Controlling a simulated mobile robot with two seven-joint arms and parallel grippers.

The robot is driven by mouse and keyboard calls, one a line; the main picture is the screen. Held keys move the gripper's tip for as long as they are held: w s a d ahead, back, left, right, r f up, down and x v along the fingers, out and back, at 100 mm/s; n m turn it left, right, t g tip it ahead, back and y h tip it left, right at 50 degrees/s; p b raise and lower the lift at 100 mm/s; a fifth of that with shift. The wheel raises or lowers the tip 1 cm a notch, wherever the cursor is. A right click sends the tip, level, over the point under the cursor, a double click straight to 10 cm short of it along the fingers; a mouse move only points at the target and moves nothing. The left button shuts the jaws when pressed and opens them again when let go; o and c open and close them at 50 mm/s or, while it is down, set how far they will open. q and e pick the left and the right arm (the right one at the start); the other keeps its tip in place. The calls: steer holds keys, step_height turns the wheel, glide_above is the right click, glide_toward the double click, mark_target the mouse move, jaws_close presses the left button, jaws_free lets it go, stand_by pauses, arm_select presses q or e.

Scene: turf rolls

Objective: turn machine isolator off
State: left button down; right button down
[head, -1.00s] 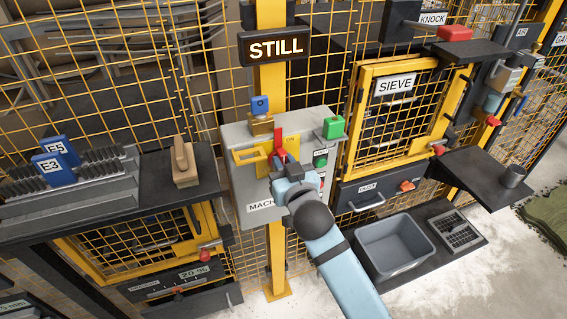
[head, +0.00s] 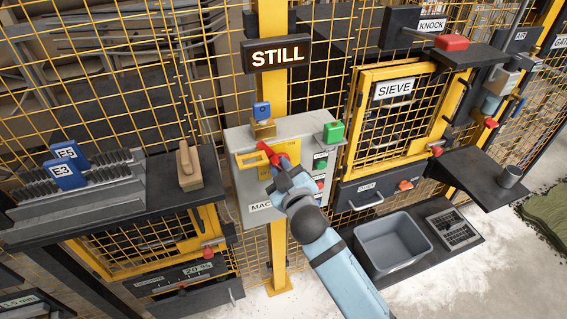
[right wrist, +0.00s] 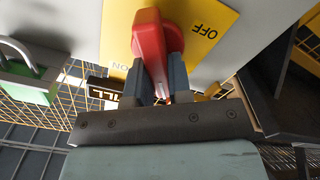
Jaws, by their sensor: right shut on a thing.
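The machine isolator is a red handle (head: 273,156) on a yellow plate on a grey box (head: 242,190) marked "MACH...", fixed to the yellow post. My right gripper (head: 280,172) is shut on the red handle, and its arm hides part of the box front. In the right wrist view the red handle (right wrist: 149,40) is between the two fingers (right wrist: 153,82). The yellow plate (right wrist: 190,30) there shows "ON" and "OFF", and the handle lies between the two words. In the head view the handle leans up and to the left. My left gripper is not in view.
A sign (head: 277,54) above the box reads "STILL". A shelf with a wooden block (head: 188,167) is left; the sieve cage (head: 365,110) and grey tub (head: 392,245) are right.

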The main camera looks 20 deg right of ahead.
steer(key=n+p, duration=0.1)
steer(key=n, duration=0.2)
steer(key=shift+a+n, duration=0.15)
steer(key=shift+n, duration=0.25)
steer(key=n+p, duration=0.1)
steer(key=n, duration=0.3)
steer(key=shift+a+f+p, duration=0.1)
steer(key=shift+f+p, duration=0.05)
steer(key=shift+p, duration=0.15)
steer(key=shift+f+n+p, duration=0.2)
steer(key=shift+n+p, duration=0.2)
steer(key=shift+n, duration=1.3)
steer(key=c, duration=1.2)
jaws_free()
steer(key=shift+o, duration=0.8)
steer(key=shift+w+f, duration=0.1)
steer(key=shift+w, duration=0.05)
